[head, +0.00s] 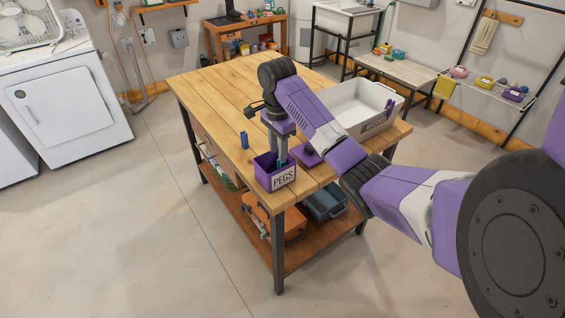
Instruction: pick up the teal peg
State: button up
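A purple box (284,180) with a white label reading "PEGS" stands near the front corner of the wooden workbench. A small bit of teal, likely the teal peg (281,162), shows at the box's opening; most of it is hidden. My gripper (277,157) points straight down at the box, its finger ends at or just inside the rim. The view is too small to tell whether the fingers are apart or touch the teal peg. A blue peg (244,140) stands on the bench left of the box.
A white bin (362,108) with a label stands to the right on the bench, with a purple peg (390,106) at its rim. A flat purple piece (306,155) lies behind the box's right side. The bench's left half (215,95) is clear.

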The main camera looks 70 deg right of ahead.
aim_at(280, 166)
jog(key=shift+s+a+f+b, duration=0.1)
jog(key=shift+f+b, duration=0.9)
jog(key=shift+f, duration=0.45)
jog(key=shift+s+f+p, duration=0.15)
jog(key=shift+f+p, duration=0.15)
jog(key=shift+f, duration=1)
jog(key=shift+s+f+p, duration=0.1)
jog(key=shift+f+p, duration=0.2)
jog(key=shift+f, duration=0.95)
grip_shut()
